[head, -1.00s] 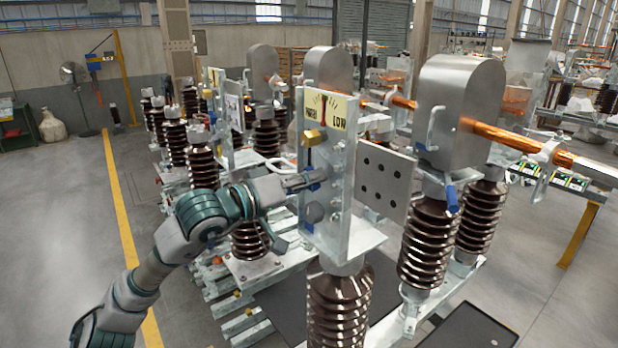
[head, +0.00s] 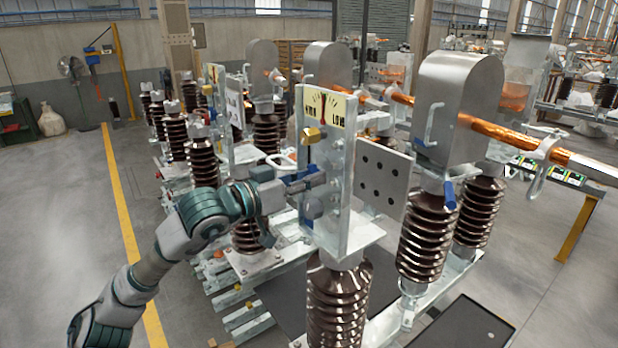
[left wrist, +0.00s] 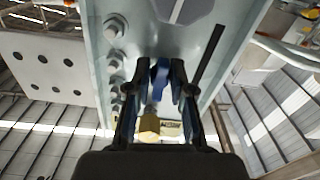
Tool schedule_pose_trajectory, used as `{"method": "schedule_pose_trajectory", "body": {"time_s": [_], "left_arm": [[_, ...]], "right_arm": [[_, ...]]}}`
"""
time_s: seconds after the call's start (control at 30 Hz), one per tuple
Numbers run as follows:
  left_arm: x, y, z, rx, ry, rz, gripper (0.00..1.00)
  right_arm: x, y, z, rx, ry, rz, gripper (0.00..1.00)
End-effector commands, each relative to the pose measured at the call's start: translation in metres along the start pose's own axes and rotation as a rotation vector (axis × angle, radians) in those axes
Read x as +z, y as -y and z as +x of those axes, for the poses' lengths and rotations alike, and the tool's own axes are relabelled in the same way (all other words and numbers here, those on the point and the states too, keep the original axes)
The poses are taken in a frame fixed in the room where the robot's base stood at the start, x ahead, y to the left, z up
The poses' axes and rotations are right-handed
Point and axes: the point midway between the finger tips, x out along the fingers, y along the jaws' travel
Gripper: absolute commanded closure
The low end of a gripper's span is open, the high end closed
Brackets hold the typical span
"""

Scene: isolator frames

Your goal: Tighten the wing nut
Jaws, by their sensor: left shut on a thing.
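The blue wing nut (left wrist: 160,78) sits on a pale metal upright plate (head: 328,215). In the left wrist view it is between the two dark fingers of my left gripper (left wrist: 161,88), which are shut on it. In the head view, my left gripper (head: 308,181) reaches the plate from the left and largely hides the nut. A yellow dial (head: 325,108) with a red needle tops the plate; the needle stands about upright. My right gripper is not in view.
A brass-coloured block (head: 312,135) juts from the plate above my gripper. A drilled grey panel (head: 383,180) stands to the right. Ribbed brown insulators (head: 338,305) and a domed metal housing (head: 458,110) crowd around. The floor at the left (head: 60,220) is clear.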

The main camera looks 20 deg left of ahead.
Motion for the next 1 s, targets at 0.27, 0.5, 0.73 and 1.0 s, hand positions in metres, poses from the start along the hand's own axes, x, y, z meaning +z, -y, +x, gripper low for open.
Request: {"method": "schedule_pose_trajectory", "body": {"time_s": [0.27,0.5,0.73,1.0], "left_arm": [[0.008,0.002,0.003,-0.003,0.018,0.000,1.00],[0.007,0.001,0.002,-0.002,0.015,0.000,0.56],[0.003,0.000,0.000,-0.001,0.007,0.002,0.56],[0.002,0.002,-0.027,-0.004,0.004,0.003,0.56]], "right_arm": [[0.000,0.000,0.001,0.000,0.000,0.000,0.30],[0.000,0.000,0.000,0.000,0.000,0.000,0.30],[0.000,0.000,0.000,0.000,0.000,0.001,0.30],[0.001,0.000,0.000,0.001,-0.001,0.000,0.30]]}}
